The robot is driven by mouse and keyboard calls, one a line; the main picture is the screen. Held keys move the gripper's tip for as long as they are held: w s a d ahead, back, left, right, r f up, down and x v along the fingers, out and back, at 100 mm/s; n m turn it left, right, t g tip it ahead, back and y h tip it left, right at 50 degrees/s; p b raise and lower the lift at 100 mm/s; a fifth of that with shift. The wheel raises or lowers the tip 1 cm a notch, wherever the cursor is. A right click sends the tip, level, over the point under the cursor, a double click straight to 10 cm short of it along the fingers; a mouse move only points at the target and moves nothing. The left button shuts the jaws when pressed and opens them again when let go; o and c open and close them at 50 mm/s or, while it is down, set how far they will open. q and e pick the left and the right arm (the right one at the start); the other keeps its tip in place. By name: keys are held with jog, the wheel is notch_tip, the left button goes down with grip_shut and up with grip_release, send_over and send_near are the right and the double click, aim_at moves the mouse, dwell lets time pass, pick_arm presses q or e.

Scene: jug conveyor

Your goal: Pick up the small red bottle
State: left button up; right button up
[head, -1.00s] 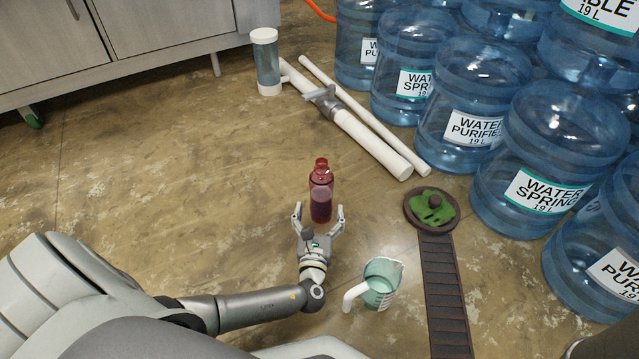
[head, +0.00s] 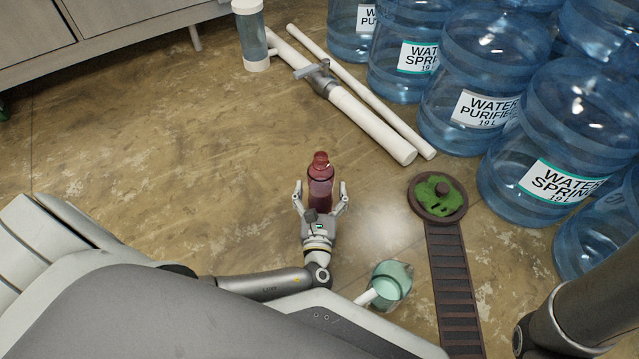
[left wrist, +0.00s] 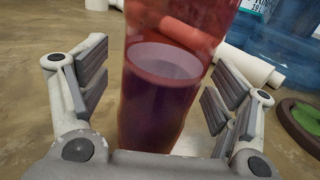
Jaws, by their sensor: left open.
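The small red bottle (head: 320,183) stands upright in the middle of the head view, a translucent red bottle with a dark liquid inside. My left gripper (head: 320,197) is open, with one finger on each side of the bottle's lower part. In the left wrist view the bottle (left wrist: 160,85) fills the middle between the spread fingers of the left gripper (left wrist: 155,95), with visible gaps on both sides. The bottle's base is hidden behind the gripper's palm. My right gripper is not in view.
A teal measuring jug (head: 391,284) stands at the lower right of the left gripper. A round green-topped plate (head: 438,195) ends a dark conveyor strip (head: 453,285). Large blue water jugs (head: 470,95) crowd the right; white pipes (head: 365,125) lie behind. Floor left of the bottle is clear.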

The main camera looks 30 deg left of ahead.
pick_arm(q)
jog(key=c, duration=1.3)
jog(key=shift+c, duration=0.3)
jog(key=shift+r, duration=0.15)
